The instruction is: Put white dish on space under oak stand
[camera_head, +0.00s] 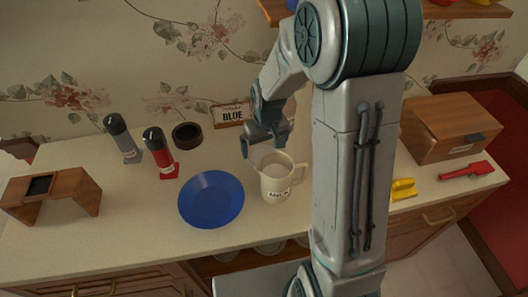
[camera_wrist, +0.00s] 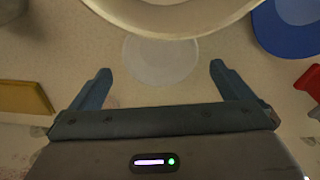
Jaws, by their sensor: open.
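The white dish (camera_wrist: 160,62) lies flat on the counter in the wrist view, with its far edge hidden by a mug rim. It is ahead of and between my gripper's (camera_wrist: 160,75) two fingers, which are spread apart and empty. In the head view my gripper (camera_head: 267,143) points down just behind the milk mug, where the dish is mostly hidden. The oak stand (camera_head: 77,188) is at the far left of the counter, with a dark square on its top and an open space underneath.
The cream milk mug (camera_head: 276,185) stands very close to my gripper. A blue plate (camera_head: 210,200) lies between it and the stand. A wooden box (camera_head: 450,127) is at the right.

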